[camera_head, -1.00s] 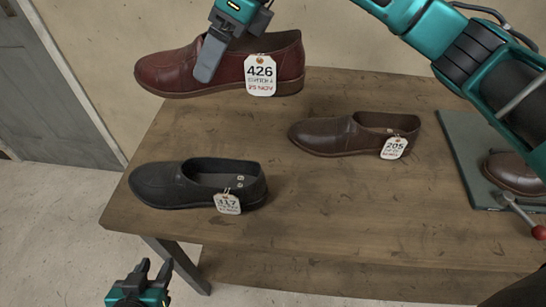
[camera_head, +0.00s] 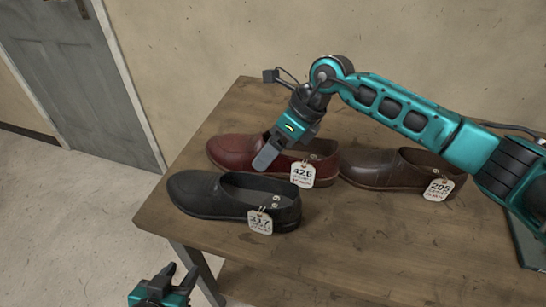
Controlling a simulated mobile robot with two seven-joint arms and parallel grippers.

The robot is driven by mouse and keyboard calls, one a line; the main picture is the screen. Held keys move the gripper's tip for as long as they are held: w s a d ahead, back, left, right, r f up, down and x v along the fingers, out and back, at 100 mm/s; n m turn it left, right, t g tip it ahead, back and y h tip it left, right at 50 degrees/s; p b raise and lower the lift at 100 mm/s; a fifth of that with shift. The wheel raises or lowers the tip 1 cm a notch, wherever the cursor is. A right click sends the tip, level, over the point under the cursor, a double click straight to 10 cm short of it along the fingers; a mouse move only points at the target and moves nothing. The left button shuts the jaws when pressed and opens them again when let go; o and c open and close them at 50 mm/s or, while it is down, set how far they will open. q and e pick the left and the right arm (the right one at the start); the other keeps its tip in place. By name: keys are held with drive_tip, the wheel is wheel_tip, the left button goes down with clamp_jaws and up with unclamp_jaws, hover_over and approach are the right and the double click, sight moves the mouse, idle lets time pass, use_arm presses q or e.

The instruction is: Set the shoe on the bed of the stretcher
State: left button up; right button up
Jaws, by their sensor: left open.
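The red-brown shoe (camera_head: 228,152), tagged 426, is behind the black shoe (camera_head: 212,197), tagged 317 or similar. My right gripper (camera_head: 268,154) reaches down onto it, one finger against its near side; the other finger is hidden. It appears shut on this shoe. I cannot tell whether the shoe touches the table. The dark brown shoe (camera_head: 385,168), tagged 205, stands just right of it. My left gripper (camera_head: 179,277) is open and empty at the bottom left, off the table's front edge. Only an edge of a grey-green plate (camera_head: 527,243), perhaps the stretcher's, shows at the right.
A wall stands behind, with a grey door (camera_head: 85,70) at the left. My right arm crosses above the brown shoe.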

drive_tip(key=shift+f, duration=1.5)
drive_tip(key=shift+f, duration=0.1)
drive_tip(key=o, duration=1.2)
drive_tip(key=shift+f, duration=0.1)
drive_tip(key=shift+o, duration=0.2)
